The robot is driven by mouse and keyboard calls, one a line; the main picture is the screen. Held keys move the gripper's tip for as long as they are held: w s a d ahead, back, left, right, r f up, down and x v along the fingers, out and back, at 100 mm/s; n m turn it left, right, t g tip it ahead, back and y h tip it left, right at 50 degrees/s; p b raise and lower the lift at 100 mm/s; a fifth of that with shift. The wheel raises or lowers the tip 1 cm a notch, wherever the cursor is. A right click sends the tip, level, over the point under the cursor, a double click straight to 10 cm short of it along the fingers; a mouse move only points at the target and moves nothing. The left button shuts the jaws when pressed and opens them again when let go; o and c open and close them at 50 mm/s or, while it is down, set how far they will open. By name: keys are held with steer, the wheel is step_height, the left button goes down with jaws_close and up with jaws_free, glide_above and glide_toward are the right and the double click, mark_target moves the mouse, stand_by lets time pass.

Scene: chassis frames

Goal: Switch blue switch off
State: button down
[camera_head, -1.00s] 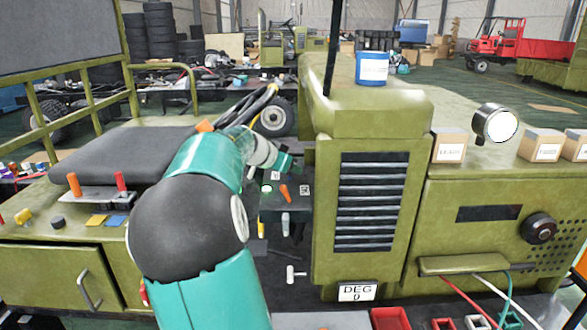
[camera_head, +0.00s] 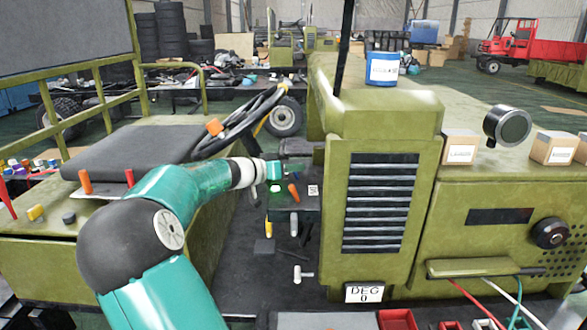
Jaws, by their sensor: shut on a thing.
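My gripper (camera_head: 298,149) is a dark shape at the end of my teal arm, beside the left side of the green engine housing. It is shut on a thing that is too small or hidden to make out. Below it is a small dark control panel (camera_head: 311,203) with a lit green button (camera_head: 275,188) and an orange lever (camera_head: 293,191). A yellow handle (camera_head: 268,228) and a white handle (camera_head: 294,226) hang below the panel. I cannot make out a blue switch in this view; my arm and gripper cover part of the panel area.
A blue can (camera_head: 382,70) stands on top. A white T-shaped handle (camera_head: 302,274) is lower down.

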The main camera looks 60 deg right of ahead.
steer(key=shift+w+a+f, duration=0.1)
steer(key=shift+w+f, duration=0.05)
steer(key=shift+w, duration=0.05)
steer(key=c, duration=1.4)
jaws_free()
steer(key=shift+s, duration=0.1)
steer(key=v, duration=1.3)
steer(key=shift+a, duration=0.35)
